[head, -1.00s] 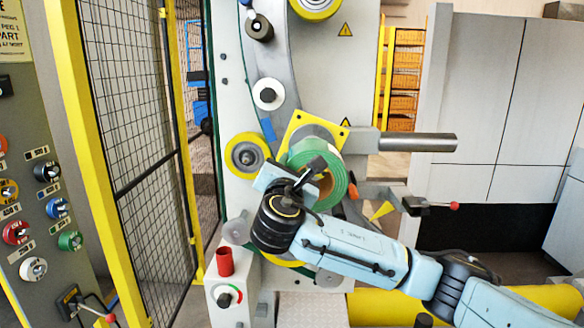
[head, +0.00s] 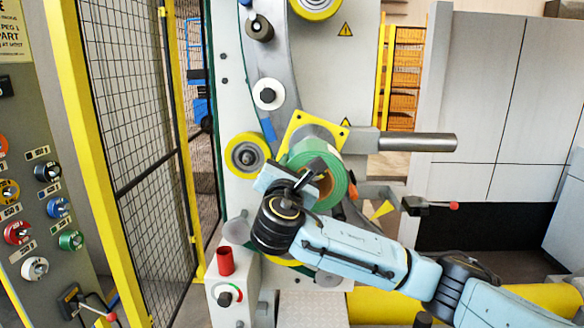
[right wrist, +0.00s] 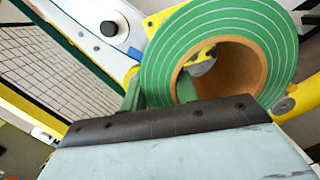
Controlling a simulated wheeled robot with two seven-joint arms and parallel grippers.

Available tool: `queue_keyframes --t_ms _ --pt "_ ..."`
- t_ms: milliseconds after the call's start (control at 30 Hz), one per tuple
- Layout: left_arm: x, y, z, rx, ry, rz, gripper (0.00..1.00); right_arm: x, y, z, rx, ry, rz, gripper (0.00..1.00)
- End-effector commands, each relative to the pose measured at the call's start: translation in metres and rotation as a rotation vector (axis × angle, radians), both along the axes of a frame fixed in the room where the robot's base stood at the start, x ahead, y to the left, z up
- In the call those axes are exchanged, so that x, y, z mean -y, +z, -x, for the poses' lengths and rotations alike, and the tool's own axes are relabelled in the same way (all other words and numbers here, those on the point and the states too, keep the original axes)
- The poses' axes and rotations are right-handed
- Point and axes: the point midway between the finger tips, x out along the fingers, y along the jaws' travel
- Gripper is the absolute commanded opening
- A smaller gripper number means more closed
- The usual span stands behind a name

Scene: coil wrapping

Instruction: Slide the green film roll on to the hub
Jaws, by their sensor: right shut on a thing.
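The green film roll (head: 333,178) has a brown cardboard core, and its open end faces me. It stands in front of the yellow square plate (head: 299,121) and grey round hub (head: 318,131) on the machine. My right gripper (head: 310,180) is shut on the roll's wall at its left side. In the right wrist view the roll (right wrist: 160,62) shows its layered end, and yellow and grey parts show through the core. How far the roll sits over the hub is hidden. My left gripper is not in view.
A steel bar (head: 418,142) sticks out to the right of the plate. A yellow-rimmed roller (head: 246,156) is close on the left. A red cup-shaped part (head: 225,262) stands on a white box below. A mesh fence (head: 140,120) and a control panel (head: 40,190) are further left.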

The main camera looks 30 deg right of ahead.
Motion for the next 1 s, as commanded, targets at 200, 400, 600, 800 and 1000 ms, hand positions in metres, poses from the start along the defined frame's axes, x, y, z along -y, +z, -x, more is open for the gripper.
queue_keyframes --t_ms 200,400,600,800,1000 --pt "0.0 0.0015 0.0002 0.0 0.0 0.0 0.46 0.0002 0.0043 0.0003 0.008 0.0 0.002 0.0" --pt "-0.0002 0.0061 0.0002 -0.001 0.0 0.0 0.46 0.0002 0.0051 0.0002 0.008 0.0 0.002 0.0" --pt "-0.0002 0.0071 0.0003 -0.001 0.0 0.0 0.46 0.0004 0.0044 0.0002 0.008 0.0 0.002 0.0" --pt "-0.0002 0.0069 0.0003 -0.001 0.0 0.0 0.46 0.0003 0.0041 0.0003 0.008 0.0 0.002 0.0" --pt "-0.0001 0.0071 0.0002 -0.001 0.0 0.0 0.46 0.0003 0.0041 0.0003 0.008 0.0 0.002 0.0"
